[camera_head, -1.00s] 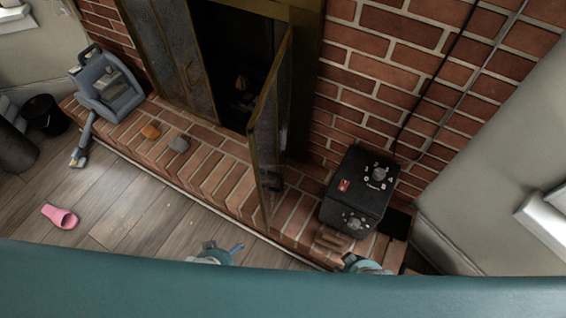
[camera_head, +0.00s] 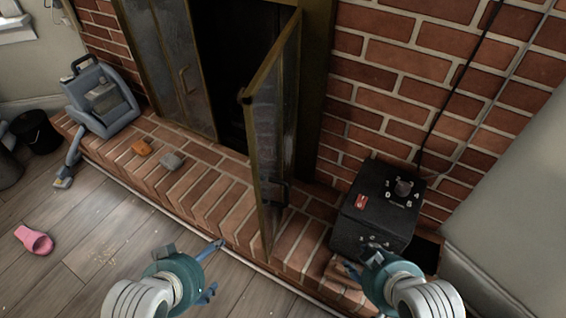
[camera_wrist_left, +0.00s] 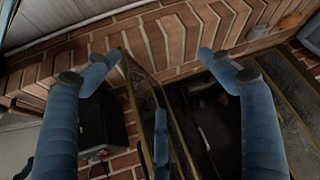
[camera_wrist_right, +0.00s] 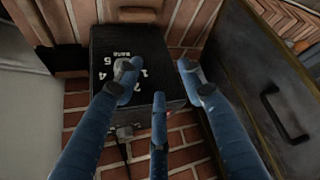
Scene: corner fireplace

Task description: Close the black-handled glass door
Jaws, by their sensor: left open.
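The glass door (camera_head: 268,135) has a brass-coloured frame and stands swung open out of the fireplace opening over the brick hearth. Its black handle (camera_head: 284,190) is on the right-hand face, and also shows on the dark door panel in the right wrist view (camera_wrist_right: 285,115). My left gripper (camera_head: 212,270) is open and empty, left of the door and in front of the hearth. In the left wrist view the door's edge (camera_wrist_left: 150,85) shows between its fingers. My right gripper (camera_head: 358,262) is open and empty, right of the door by the black box.
A black box with a dial (camera_head: 375,212) stands on the hearth right of the door. The other fireplace door (camera_head: 170,70) looks shut. Orange (camera_head: 141,147) and grey (camera_head: 172,161) blocks, and a blue-grey appliance (camera_head: 100,100), are to the left. A pink slipper (camera_head: 34,240) lies on the floor.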

